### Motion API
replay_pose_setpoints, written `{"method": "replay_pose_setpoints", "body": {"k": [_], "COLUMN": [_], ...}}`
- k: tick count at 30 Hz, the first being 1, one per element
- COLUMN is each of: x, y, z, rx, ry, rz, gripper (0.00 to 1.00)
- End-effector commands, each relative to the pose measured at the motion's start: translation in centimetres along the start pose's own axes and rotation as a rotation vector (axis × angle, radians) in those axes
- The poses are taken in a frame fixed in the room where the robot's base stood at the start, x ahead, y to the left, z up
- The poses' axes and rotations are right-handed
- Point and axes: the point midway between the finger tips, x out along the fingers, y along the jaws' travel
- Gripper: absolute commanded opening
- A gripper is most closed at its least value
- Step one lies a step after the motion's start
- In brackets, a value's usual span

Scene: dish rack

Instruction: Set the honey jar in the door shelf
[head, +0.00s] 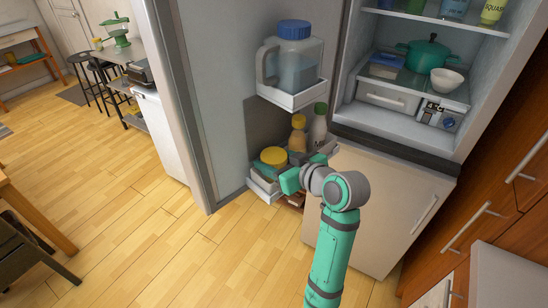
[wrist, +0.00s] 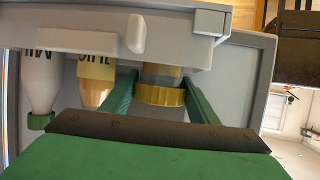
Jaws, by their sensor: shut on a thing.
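The honey jar, with a gold-yellow lid (head: 273,156), is at the lower door shelf (head: 263,192) of the open fridge, at its left part. In the wrist view, which looks upside down, its gold lid (wrist: 160,95) sits between two green fingers, and its body runs behind the shelf's front wall (wrist: 170,52). My gripper (head: 280,168) is shut on the jar. Whether the jar's base touches the shelf floor is hidden.
A yellow-capped juice bottle (head: 298,135) and a white milk bottle (head: 319,125) stand on the same shelf, right of the jar. The upper door shelf (head: 290,97) above holds a blue-lidded pitcher (head: 293,65). Fridge shelves lie to the right.

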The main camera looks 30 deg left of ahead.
Motion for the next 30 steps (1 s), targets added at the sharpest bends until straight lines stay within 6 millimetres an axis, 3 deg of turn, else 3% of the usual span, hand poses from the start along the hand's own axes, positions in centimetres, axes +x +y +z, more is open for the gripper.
{"method": "replay_pose_setpoints", "body": {"k": [26, 27, 30], "x": [0.15, 0.21, 0.23], "y": [0.1, 0.04, 0.02], "z": [0.57, 0.56, 0.55], "rx": [-0.001, -0.001, -0.001], "ry": [0.002, 0.002, 0.002], "rz": [0.002, 0.001, 0.001], "gripper": [0.2, 0.59, 0.76]}}
